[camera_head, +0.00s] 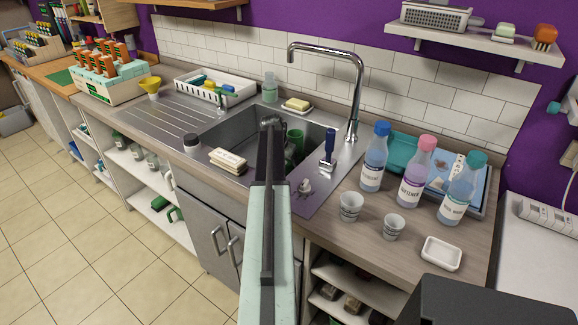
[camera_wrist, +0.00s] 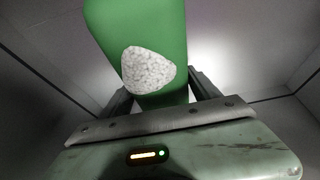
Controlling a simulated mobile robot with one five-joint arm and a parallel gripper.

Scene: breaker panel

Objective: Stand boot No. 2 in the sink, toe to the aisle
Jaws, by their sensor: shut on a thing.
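A green boot (camera_wrist: 120,28) fills the upper middle of the wrist view, with a pale speckled patch (camera_wrist: 148,72) on it. My gripper (camera_wrist: 162,93) is shut on the boot, one finger on each side. No number is readable. In the head view my arm reaches over the steel sink (camera_head: 222,134), and green parts of the boot (camera_head: 296,139) show inside the basin, just right of the arm. The arm hides the gripper and part of the boot there. I cannot tell which way the toe points or whether the boot rests on the sink floor.
A tap (camera_head: 357,85) rises behind the basin. A blue-handled brush (camera_head: 328,148) stands at the right. Bottles (camera_head: 374,155) and cups (camera_head: 350,203) stand farther right. Green items (camera_head: 174,213) lie on a lower shelf.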

